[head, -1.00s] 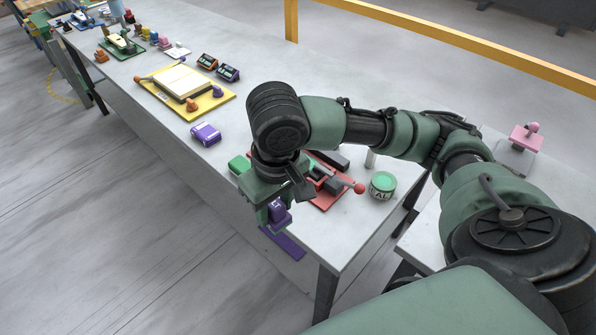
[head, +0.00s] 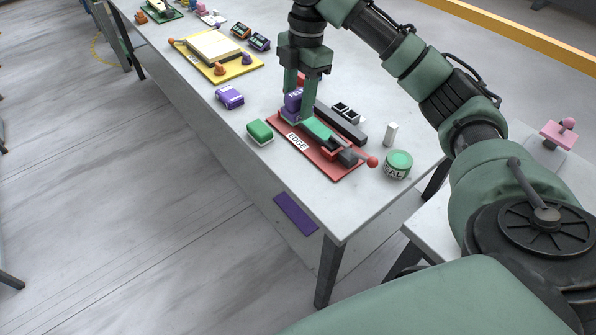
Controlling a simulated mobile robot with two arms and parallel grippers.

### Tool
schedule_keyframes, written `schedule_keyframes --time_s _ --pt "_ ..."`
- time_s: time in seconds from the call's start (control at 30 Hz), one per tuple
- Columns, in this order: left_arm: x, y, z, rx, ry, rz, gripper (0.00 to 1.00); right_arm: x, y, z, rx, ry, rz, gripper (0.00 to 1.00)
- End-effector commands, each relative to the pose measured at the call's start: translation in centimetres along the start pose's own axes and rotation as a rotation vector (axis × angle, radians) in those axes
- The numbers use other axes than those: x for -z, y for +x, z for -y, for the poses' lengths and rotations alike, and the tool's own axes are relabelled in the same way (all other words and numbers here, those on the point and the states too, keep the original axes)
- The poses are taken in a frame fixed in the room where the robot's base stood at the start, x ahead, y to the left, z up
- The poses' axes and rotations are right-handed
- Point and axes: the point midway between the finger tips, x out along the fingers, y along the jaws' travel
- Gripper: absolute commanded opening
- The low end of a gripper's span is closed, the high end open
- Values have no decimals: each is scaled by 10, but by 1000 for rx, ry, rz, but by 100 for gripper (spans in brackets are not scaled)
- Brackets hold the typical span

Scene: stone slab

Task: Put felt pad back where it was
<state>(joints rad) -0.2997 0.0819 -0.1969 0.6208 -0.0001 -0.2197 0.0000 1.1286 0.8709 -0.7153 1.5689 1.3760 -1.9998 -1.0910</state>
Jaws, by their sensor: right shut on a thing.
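My right gripper (head: 299,108) is shut on a small purple block with white lettering, taken as the felt pad (head: 293,101). The gripper points down at the left end of the red board marked EDGE (head: 295,141). The fingers partly hide the pad, and I cannot tell whether it touches the board or hangs just above it. A green piece (head: 318,130) lies along the board beside the fingers. A lever with a red ball (head: 372,161) is at the board's right end. My left gripper is not in view.
A green block (head: 260,132) and a purple labelled box (head: 229,97) stand left of the board. A green-lidded tin (head: 398,164) and a white upright piece (head: 390,134) stand right. A purple rectangle (head: 295,213) shows below the table's front edge. A yellow board (head: 240,69) lies farther back.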

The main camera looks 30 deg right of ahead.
Motion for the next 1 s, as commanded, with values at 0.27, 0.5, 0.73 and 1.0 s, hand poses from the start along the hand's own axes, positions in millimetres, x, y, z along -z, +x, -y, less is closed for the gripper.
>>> schedule_keyframes --time_s 0.27,0.5,0.73,1.0 --pt "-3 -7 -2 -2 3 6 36 -8 62 2 9 -7 1 9" --pt "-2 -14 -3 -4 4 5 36 -16 123 2 8 -7 1 9" --pt "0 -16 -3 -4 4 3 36 -19 152 1 2 -7 1 9" --pt "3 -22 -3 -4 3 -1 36 -24 187 2 5 -6 2 9"
